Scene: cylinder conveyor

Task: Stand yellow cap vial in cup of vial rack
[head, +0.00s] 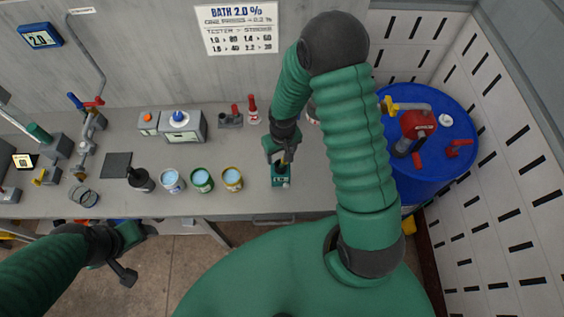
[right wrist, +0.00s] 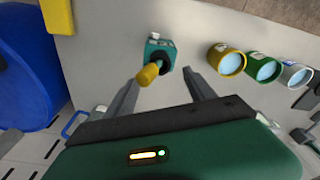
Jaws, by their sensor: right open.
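The yellow cap vial (right wrist: 150,74) shows in the right wrist view with its cap toward the camera. Its lower end is at the cup of the teal vial rack (right wrist: 160,45), and it looks upright there, though its exact seating is hard to tell. The rack also shows in the head view (head: 281,182), near the front of the bench. My right gripper (head: 281,158) is above the rack. Its fingers (right wrist: 162,82) are wide apart, one on each side of the vial, with gaps to it. My left gripper (head: 138,253) is empty with its fingers apart, in front of the bench.
A blue drum (head: 450,105) with a red pump stands right of the bench (head: 255,205).

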